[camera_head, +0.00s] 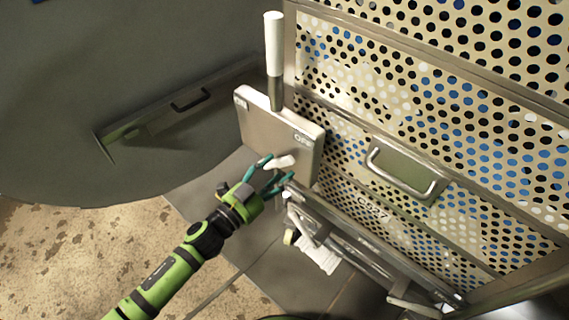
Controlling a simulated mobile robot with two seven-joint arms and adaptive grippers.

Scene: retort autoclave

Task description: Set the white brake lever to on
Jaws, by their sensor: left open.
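A lever with a white grip (274,45) and a metal lower shaft stands upright behind the top edge of a pale metal plate (258,122). The plate carries an "OFF" label (302,139) at its upper right and a smaller label at its upper left, which I cannot read. A small white piece (284,161) shows on the plate's lower face. My left gripper (281,168) is open in front of the plate, with its teal fingertips close to the white piece. I cannot tell whether they touch it. The gripper is well below the white grip. My right gripper is not in view.
A perforated crate wall (490,108) with a metal handle (402,190) stands right of the plate. Metal rails and a white ribbed part (318,256) lie below. A large dark rounded surface (90,90) fills the upper left. Speckled floor (75,250) is open at lower left.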

